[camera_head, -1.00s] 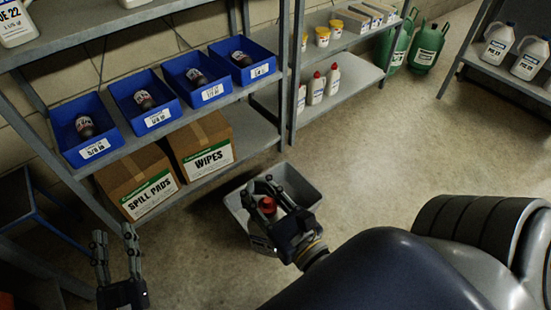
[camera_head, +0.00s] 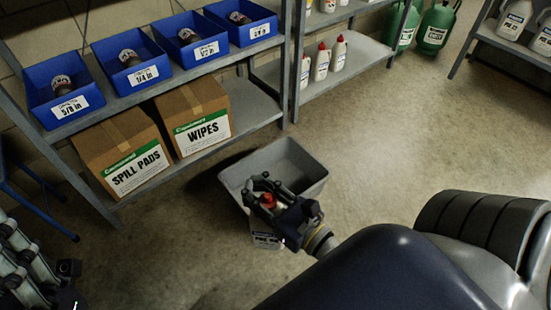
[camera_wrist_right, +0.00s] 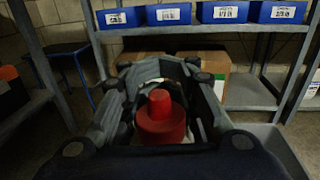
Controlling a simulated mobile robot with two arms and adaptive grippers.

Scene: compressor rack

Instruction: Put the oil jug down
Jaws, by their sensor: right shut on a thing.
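The oil jug (camera_head: 267,240) is pale, with a dark label and a red cap; the cap fills the middle of the right wrist view (camera_wrist_right: 162,118). My right gripper (camera_head: 272,192) is shut around the jug's top, just below the cap, and hides much of it. The jug's lower part shows below the gripper, in front of the grey bin's near side. I cannot tell whether its base touches the floor. My left gripper (camera_head: 30,262) is at the lower left edge, partly cut off, fingers apart and empty.
The open grey bin (camera_head: 300,160) stands on the floor behind my right gripper. Spill pads (camera_head: 135,170) and wipes (camera_head: 205,132) boxes sit on the low shelf, under blue bins (camera_head: 130,65). Clear floor (camera_head: 390,150) lies to the right.

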